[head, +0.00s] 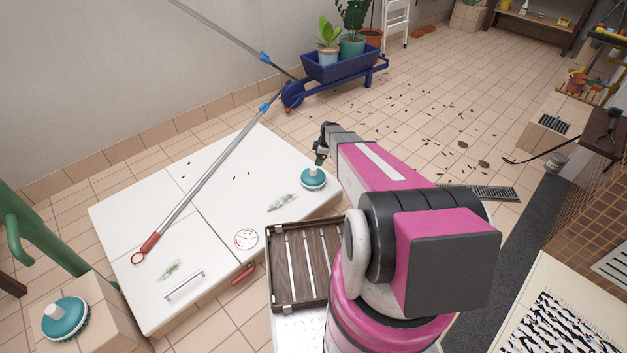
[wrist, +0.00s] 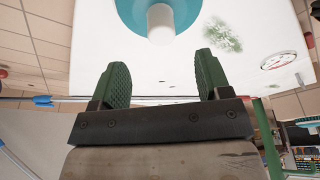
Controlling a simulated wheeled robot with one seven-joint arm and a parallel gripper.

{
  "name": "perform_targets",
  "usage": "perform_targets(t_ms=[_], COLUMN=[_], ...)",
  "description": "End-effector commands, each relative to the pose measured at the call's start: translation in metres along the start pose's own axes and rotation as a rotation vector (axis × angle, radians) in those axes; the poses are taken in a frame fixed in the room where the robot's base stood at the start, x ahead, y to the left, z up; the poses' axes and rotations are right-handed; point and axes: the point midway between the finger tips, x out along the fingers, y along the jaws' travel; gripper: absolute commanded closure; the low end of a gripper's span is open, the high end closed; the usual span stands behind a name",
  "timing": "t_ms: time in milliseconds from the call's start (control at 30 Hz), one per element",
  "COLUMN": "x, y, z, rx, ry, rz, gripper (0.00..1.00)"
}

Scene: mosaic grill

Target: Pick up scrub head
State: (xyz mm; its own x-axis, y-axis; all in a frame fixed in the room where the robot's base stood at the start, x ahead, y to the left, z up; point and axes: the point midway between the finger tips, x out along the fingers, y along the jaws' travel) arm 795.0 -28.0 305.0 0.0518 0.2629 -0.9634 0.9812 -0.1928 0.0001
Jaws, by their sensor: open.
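A teal scrub head (head: 313,181) with a white stub on top sits on the white cabinet top (head: 222,165) near its right corner. A second teal scrub head (head: 64,322) with a white stub rests on a tan block at the lower left. My gripper (head: 320,157) is open just above the scrub head on the cabinet. In the wrist view the green fingers of my gripper (wrist: 162,74) are spread and empty. The scrub head (wrist: 132,12) shows there beyond the fingertips, its white stub roughly centred across the gap, apart from both fingers. Its far part is cut off.
A long pole (head: 205,158) with a red grip lies across the cabinet. A round gauge (head: 246,238) and green smudges are on its top. A dark slatted tray (head: 298,262) is at the front right. A blue planter cart (head: 340,68) stands behind; scattered leaves cover the tiles.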

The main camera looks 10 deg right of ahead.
Motion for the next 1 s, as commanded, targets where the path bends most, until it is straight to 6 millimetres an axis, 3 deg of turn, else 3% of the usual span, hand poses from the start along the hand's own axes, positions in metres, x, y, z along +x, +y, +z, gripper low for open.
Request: perform_targets(t_ms=[100,433,700,967,1000], x=[0.020,0.045,0.082,0.085,0.085], y=[0.002,0.000,0.000,-0.001,-0.001], z=[0.000,-0.002,-0.006,-0.006,-0.006], rx=[0.001,0.002,0.003,0.003,0.003], ry=[0.000,0.000,0.000,0.000,0.000], rz=[0.000,-0.001,-0.001,0.001,0.001], gripper=[0.30,0.30,0.30,0.30,0.39])
